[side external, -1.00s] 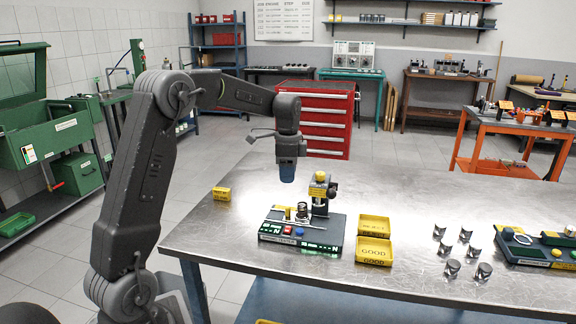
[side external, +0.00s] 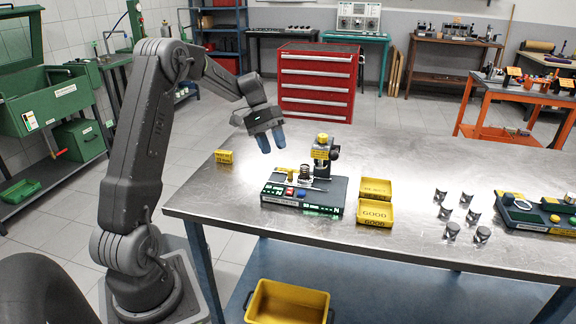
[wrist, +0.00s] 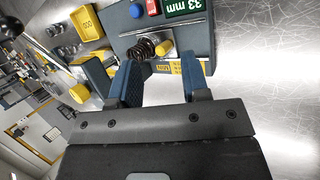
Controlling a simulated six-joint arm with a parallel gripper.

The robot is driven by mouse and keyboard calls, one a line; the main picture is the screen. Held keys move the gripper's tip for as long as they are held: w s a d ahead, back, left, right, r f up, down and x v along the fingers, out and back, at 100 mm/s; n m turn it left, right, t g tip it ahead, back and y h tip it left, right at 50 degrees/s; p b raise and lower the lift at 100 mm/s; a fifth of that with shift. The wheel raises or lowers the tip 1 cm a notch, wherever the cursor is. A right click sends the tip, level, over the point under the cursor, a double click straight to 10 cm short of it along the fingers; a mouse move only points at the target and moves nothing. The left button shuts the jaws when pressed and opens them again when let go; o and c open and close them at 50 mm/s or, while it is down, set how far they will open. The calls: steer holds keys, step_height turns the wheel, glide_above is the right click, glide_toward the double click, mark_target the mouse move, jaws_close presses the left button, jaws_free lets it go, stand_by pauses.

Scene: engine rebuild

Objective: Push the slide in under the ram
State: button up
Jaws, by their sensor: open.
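The spring tester (side external: 303,195) is a dark base with green displays and red and blue buttons, on the steel bench. Its ram stands in a column with a yellow cap (side external: 323,138). A dark coil spring (side external: 305,174) stands left of the column, apparently on the slide, beside a yellow knob (side external: 281,173). The spring (wrist: 143,49) and knob (wrist: 163,47) also show in the wrist view. My gripper (side external: 274,148) is open and empty, tilted above and left of the spring. In the wrist view its blue fingers (wrist: 158,68) point toward the spring and knob.
Two yellow trays (side external: 376,187), the nearer marked GOOD, stand right of the tester. Several metal cylinders (side external: 452,230) and another fixture (side external: 540,215) lie further right. A small yellow block (side external: 224,156) sits at the left edge. The bench behind is clear.

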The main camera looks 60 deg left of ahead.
steer(key=s+a+f+n+t+h, duration=0.35)
steer(key=a+n+t, duration=0.35)
steer(key=n, duration=1.1)
steer(key=shift+h, duration=0.35)
steer(key=x, duration=1.2)
steer(key=shift+d+r, duration=0.15)
steer(key=shift+d, duration=0.3)
steer(key=shift+c, duration=0.4)
jaws_close()
